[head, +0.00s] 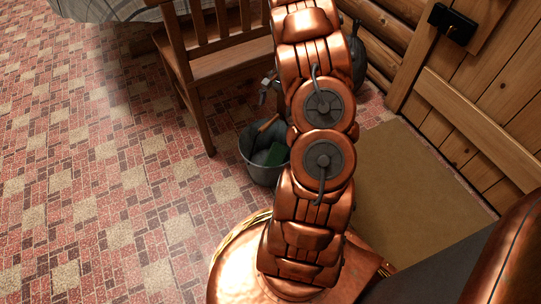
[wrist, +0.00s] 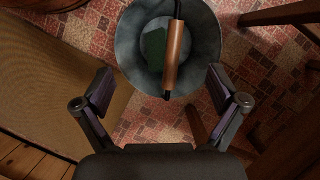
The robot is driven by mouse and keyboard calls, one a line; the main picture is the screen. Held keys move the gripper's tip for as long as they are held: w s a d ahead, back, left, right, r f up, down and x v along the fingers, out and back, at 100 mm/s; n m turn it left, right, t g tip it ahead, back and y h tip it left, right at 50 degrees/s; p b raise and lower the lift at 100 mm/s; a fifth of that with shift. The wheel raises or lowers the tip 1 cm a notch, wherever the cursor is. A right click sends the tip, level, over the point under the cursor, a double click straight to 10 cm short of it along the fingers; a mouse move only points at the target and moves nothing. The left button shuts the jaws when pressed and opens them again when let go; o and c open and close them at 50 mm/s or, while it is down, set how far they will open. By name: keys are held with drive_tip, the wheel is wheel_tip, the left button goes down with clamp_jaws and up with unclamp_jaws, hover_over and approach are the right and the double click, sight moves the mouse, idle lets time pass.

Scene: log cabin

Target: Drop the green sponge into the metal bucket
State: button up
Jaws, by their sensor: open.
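The metal bucket (head: 255,166) stands on the tiled floor beside the wooden chair, partly hidden behind my arm in the head view. In the wrist view the bucket (wrist: 206,62) is just beyond my fingertips, seen from above. The green sponge (wrist: 154,48) lies inside the bucket, on the left of its bottom; it also shows as a green patch in the head view (head: 273,154). My gripper (wrist: 162,92) is open and empty, with its fingers spread wide. In the head view my gripper (head: 268,90) is mostly hidden by the arm.
The bucket's handle with a wooden grip (wrist: 174,52) crosses over its opening. A wooden chair (head: 205,70) stands close behind the bucket. A tan mat (head: 415,195) lies before the wooden door (head: 480,100) on the right. The tiled floor at left is clear.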

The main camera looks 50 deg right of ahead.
drive_tip(key=v, duration=1.2)
drive_tip(key=shift+a, duration=0.1)
idle(0.4)
drive_tip(key=s+a+r+n+g+h+p, duration=0.1)
drive_tip(key=s+a+r+n+p, duration=0.2)
drive_tip(key=a+r+p, duration=1)
drive_tip(key=s+a+r+n+h+p, duration=0.1)
drive_tip(key=s+a+r+n+p, duration=0.15)
drive_tip(key=a+r+p, duration=1.05)
drive_tip(key=s+a+r+n+h+p, duration=0.1)
drive_tip(key=s+a+r+n+p, duration=0.4)
drive_tip(key=s+r+p, duration=0.2)
drive_tip(key=s+a+r+n+h+p, duration=0.1)
drive_tip(key=s+a+r+n+p, duration=0.4)
drive_tip(key=s+r, duration=0.7)
wheel_tip(320, 180, up, 3)
drive_tip(key=shift+s+a+r+p, duration=0.15)
drive_tip(key=shift+a+p, duration=0.65)
drive_tip(key=shift+p, duration=0.25)
drive_tip(key=shift+c, duration=0.2)
